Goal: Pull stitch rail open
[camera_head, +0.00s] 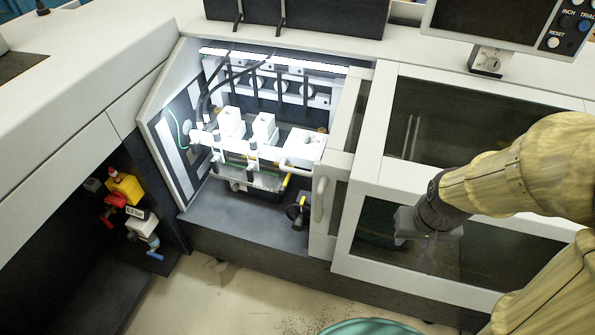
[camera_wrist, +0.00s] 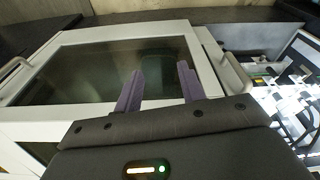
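The stitching assembly (camera_head: 255,165) sits inside the lit, open bay, with white blocks on a light horizontal rail (camera_head: 240,150) and a green and yellow strip below it. I cannot tell for sure which part is the stitch rail. A black knob with a yellow part (camera_head: 298,211) stands low at the bay's right. The assembly also shows partly in the wrist view (camera_wrist: 288,98), at the right edge. My gripper (camera_head: 428,224) is in front of the windowed door, right of the bay. Its two purple fingers (camera_wrist: 160,87) are apart with nothing between them.
A white handle (camera_head: 319,200) stands out between the door and the bay. A monitor (camera_head: 495,20) is at the upper right. Yellow and red valves (camera_head: 122,192) are at the left. The bay's front opening is clear.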

